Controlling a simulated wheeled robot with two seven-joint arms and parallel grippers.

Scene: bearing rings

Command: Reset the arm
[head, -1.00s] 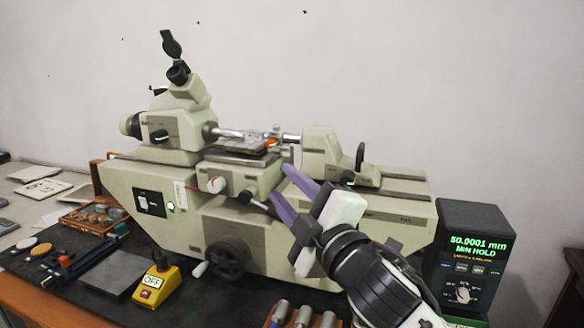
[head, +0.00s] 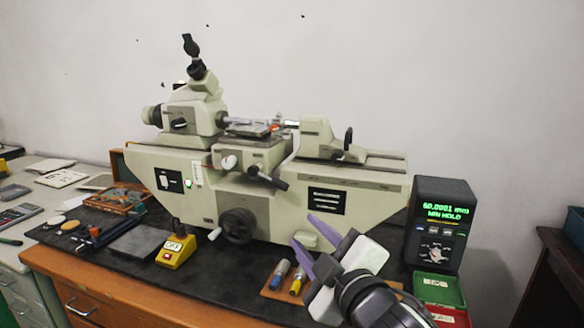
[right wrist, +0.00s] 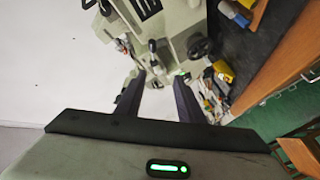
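My right gripper (head: 304,230) comes in from the lower right in the head view. Its two purple fingers are spread apart with nothing between them. It is in front of the lower right body of the pale green measuring machine (head: 285,195), near the bench front. In the right wrist view the two dark fingers (right wrist: 160,76) stand apart and empty, with the machine (right wrist: 170,28) beyond them. An orange-red spot (head: 275,127) shows at the machine's stage, too small to make out. My left gripper is not in view.
A display box (head: 438,225) stands right of the machine, with green and red trays (head: 440,288) in front. A yellow switch box (head: 176,248) marked OFF and a holder with several colored cylinders (head: 283,270) are along the bench front. A wooden tray (head: 118,198) lies left.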

